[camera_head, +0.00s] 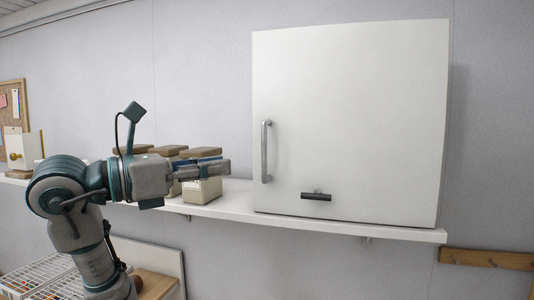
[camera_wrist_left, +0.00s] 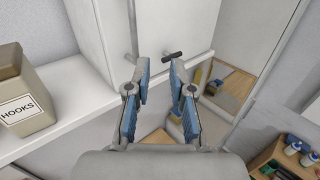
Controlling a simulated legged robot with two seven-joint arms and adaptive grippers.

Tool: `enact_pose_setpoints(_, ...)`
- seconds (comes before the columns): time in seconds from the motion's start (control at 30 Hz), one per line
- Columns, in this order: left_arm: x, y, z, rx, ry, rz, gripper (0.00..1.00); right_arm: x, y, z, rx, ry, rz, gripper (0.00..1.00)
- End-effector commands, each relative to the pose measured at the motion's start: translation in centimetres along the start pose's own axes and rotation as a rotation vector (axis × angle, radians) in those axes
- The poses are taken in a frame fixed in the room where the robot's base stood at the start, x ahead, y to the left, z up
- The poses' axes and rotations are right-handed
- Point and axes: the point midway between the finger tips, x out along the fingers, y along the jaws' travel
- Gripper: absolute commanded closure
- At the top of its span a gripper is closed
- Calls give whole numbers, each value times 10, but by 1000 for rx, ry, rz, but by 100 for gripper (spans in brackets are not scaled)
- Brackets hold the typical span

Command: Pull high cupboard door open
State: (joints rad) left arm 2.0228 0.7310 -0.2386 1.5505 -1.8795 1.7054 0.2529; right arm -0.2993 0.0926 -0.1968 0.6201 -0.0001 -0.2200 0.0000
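The white high cupboard (camera_head: 350,110) stands on a wall shelf with its door shut. A vertical metal bar handle (camera_head: 265,150) is near the door's left edge; it also shows in the left wrist view (camera_wrist_left: 133,28). A short dark horizontal pull (camera_head: 316,196) is low on the front, and also shows in the left wrist view (camera_wrist_left: 173,54). My left gripper (camera_head: 226,167) is left of the bar handle, apart from it. In the left wrist view its fingers (camera_wrist_left: 160,72) are open with nothing between them. My right gripper is not in view.
The white shelf (camera_head: 330,224) runs under the cupboard. Several lidded boxes (camera_head: 203,190) stand on it behind my left gripper; one labelled HOOKS (camera_wrist_left: 25,105) shows in the wrist view. A wooden hook rail (camera_head: 488,259) is at lower right. A white wire rack (camera_head: 38,277) is at lower left.

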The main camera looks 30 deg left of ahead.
Motion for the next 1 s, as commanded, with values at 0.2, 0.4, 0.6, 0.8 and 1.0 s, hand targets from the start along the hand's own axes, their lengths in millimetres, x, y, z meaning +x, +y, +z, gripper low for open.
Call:
enact_pose_setpoints(0.2, -40, 17, 10, -22, 29, 125, 78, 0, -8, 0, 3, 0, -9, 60)
enact_pose_setpoints(0.4, -8, 14, 11, -18, 35, 124, 78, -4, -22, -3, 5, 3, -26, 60)
enact_pose_setpoints(0.6, 39, 19, 10, -18, 35, 121, 78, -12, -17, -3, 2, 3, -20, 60)
enact_pose_setpoints(0.8, 82, 31, 8, -22, 32, 122, 78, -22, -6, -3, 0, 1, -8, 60)
enact_pose_setpoints(1.0, 115, 37, 6, -22, 30, 122, 78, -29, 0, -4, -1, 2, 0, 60)
